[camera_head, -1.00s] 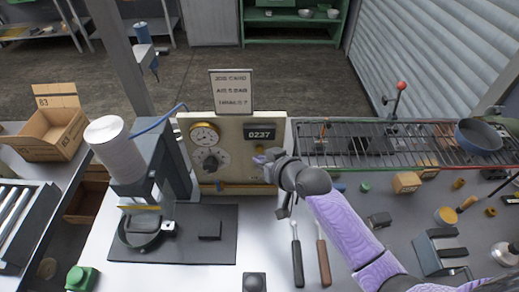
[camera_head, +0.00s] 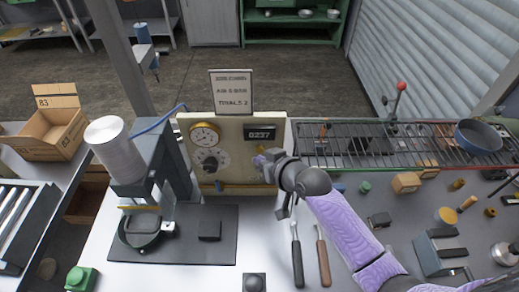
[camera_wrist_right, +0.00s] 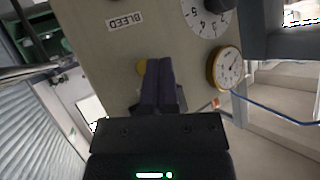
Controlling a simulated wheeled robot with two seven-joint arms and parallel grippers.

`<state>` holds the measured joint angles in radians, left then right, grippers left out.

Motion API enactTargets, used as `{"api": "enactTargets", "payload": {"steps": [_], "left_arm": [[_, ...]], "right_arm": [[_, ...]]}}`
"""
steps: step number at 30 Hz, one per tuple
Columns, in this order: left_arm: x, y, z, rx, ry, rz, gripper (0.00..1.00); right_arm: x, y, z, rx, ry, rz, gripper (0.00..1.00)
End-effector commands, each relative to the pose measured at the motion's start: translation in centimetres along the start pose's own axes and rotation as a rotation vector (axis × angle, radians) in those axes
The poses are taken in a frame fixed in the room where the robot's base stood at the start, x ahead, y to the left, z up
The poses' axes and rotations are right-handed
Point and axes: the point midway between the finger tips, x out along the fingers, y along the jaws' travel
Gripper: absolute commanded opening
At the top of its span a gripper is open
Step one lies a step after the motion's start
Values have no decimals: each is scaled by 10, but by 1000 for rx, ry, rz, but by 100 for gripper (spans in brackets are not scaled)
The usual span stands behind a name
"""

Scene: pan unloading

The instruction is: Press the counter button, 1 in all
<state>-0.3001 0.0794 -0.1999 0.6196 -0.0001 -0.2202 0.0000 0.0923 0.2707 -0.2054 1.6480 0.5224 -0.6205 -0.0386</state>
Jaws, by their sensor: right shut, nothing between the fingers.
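The cream panel (camera_head: 235,130) stands upright at the back of the bench, with a dark counter display (camera_head: 261,134) reading 0237 at its upper right. My right gripper (camera_head: 259,161) is shut and empty, its purple fingertips at the panel's right part, below the display. In the right wrist view the shut fingers (camera_wrist_right: 157,78) point at the panel face (camera_wrist_right: 150,45). The counter display is not visible in the wrist view. My left gripper is not in view.
The panel also bears a gauge (camera_head: 204,134), a dial (camera_head: 211,161) and a BLEED label (camera_wrist_right: 125,22). A sign (camera_head: 231,91) stands above it. A wire rack (camera_head: 400,146) with a blue pan (camera_head: 478,137) is at right. A white cylinder machine (camera_head: 117,150) stands at left.

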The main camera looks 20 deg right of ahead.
Motion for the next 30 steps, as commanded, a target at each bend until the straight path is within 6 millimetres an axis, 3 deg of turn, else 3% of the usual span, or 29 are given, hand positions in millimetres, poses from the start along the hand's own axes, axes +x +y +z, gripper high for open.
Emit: {"api": "enactTargets", "payload": {"steps": [30], "left_arm": [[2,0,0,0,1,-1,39]], "right_arm": [[6,4,-4,0,0,0,0]]}}
